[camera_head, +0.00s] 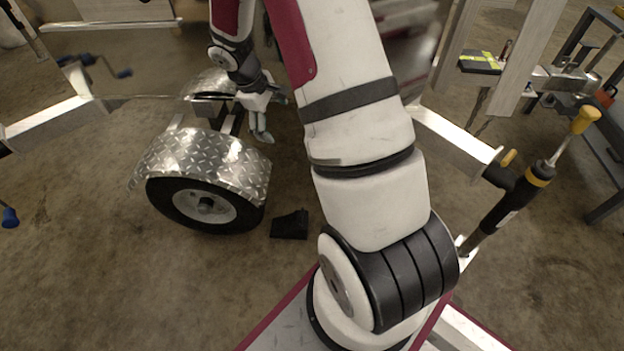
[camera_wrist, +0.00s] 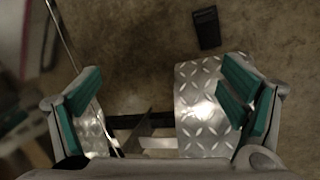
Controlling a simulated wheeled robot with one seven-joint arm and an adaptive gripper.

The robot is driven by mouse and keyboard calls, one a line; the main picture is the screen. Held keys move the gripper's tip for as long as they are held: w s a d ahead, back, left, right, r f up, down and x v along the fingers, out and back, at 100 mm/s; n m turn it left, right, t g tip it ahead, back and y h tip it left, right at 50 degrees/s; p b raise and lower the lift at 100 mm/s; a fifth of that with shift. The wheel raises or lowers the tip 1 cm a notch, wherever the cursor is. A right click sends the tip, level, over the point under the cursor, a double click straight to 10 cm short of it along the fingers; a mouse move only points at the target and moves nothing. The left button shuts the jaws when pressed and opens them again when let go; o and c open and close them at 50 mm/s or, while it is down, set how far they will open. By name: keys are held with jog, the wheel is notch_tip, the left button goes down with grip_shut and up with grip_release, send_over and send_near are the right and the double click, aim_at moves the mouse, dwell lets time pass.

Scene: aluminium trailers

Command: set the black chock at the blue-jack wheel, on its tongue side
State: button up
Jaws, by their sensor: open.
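The black chock (camera_head: 289,224) lies on the floor just right of a wheel (camera_head: 206,205) under a diamond-plate fender (camera_head: 205,160). A small gap seems to separate chock and tyre. A blue jack crank (camera_head: 98,66) and a blue handle (camera_head: 10,217) show to the left of this wheel. My gripper (camera_head: 262,125) is open and empty, pointing down above and behind the fender. In the wrist view, the fender (camera_wrist: 195,115) lies between and below the open fingers (camera_wrist: 160,100). The chock (camera_wrist: 206,28) shows there beyond the fender, clear of the fingers. The wheel is hidden there.
A yellow-handled jack (camera_head: 515,190) stands at the right by a light frame beam (camera_head: 455,132). Another beam (camera_head: 45,122) runs along the left. A dark rack (camera_head: 603,150) is at the far right. The floor (camera_head: 120,270) in front of the wheel is clear.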

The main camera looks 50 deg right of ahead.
jog(key=s+a+r+m, duration=0.2)
jog(key=s+a+r, duration=0.35)
jog(key=r, duration=0.45)
jog(key=s+a+r+m, duration=0.1)
jog(key=s+a+r, duration=0.5)
jog(key=r, duration=0.4)
jog(key=s+a+r+y, duration=0.2)
jog(key=s+a, duration=0.3)
jog(key=s, duration=0.6)
jog(key=s+a+r+m+y, duration=0.1)
jog(key=s+a+r, duration=0.1)
jog(key=s+a, duration=0.4)
jog(key=s, duration=0.5)
jog(key=shift+s+m+y, duration=0.15)
jog(key=shift+m+y, duration=0.15)
jog(key=shift+y, duration=0.1)
